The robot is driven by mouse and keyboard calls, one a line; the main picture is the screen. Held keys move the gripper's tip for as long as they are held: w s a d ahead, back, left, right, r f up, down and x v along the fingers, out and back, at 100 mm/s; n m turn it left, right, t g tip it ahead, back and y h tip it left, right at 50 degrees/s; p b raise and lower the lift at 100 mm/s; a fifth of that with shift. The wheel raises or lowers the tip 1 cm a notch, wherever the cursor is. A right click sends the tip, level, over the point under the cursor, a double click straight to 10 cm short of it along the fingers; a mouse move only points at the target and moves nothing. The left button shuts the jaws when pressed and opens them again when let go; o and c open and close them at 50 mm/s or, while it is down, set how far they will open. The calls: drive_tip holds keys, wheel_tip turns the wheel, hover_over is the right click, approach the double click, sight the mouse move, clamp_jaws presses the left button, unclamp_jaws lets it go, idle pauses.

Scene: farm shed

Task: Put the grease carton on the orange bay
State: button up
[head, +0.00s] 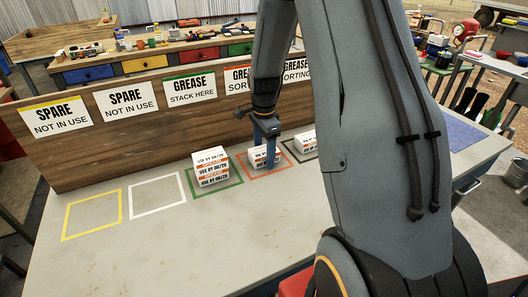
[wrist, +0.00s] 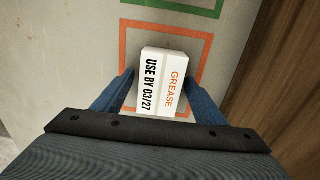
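A white grease carton with orange and black lettering (wrist: 163,85) sits inside the orange bay outline (wrist: 206,50), its label reading USE BY 03/27. In the head view the carton (head: 259,161) is on the orange bay (head: 270,173), partly hidden by my fingers. My gripper (wrist: 162,80) is lowered over it with one blue finger on each side. The fingers look spread, with a narrow gap beside the carton. In the head view my gripper (head: 266,134) points down at the carton.
White cartons (head: 210,168) stand stacked on the green bay (head: 234,186), left of the orange one. Another carton (head: 305,142) is on a dark-outlined bay to the right. The white (head: 157,176) and yellow (head: 91,191) bays are empty. A wooden sign board (head: 70,147) stands behind.

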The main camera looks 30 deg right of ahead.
sight(264, 150)
wheel_tip(264, 150, up, 11)
drive_tip(key=b, duration=0.3)
drive_tip(key=s+a+f+n, duration=0.2)
drive_tip(key=s+a+n, duration=0.3)
drive_tip(key=s+n, duration=0.4)
drive_tip(key=s+a+f+n, duration=0.2)
drive_tip(key=s+a+n, duration=0.4)
drive_tip(key=s+n, duration=0.3)
drive_tip(key=shift+s+a+f+t, duration=0.3)
drive_tip(key=shift+s+t, duration=0.1)
drive_tip(key=shift+s, duration=0.55)
